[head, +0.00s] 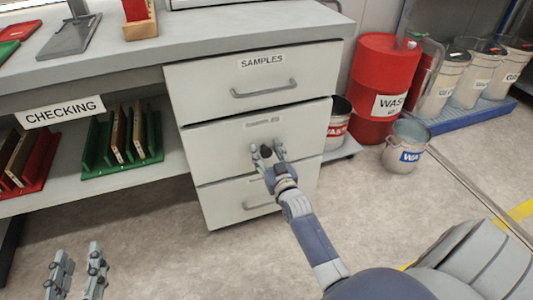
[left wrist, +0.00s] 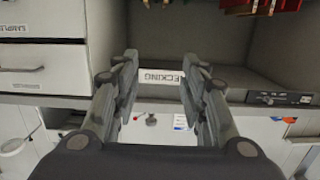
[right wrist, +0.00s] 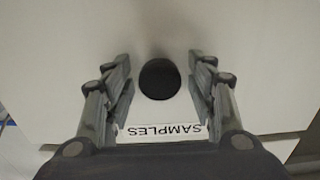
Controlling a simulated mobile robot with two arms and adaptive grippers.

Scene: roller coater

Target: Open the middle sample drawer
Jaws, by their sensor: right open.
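The middle sample drawer (head: 220,142) is the second of three pale fronts in the cabinet, with a SAMPLES label (head: 262,123). Whether its front stands out slightly I cannot tell. My right gripper (head: 267,152) is in front of it, below the label, fingers apart. In the right wrist view a dark round knob-like shape (right wrist: 160,79) lies between the open fingers (right wrist: 160,90), apart from both, against the pale front; the label (right wrist: 165,132) shows upside down. My left gripper (head: 77,270) is open and empty at the lower left, also in the left wrist view (left wrist: 160,85).
The top drawer (head: 300,62) and bottom drawer (head: 230,198) have bar handles and look shut. A shelf with a green rack (head: 95,160) is left. A red drum (head: 385,75) and a waste bucket (head: 405,148) stand right. Floor (head: 190,260) is clear in front.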

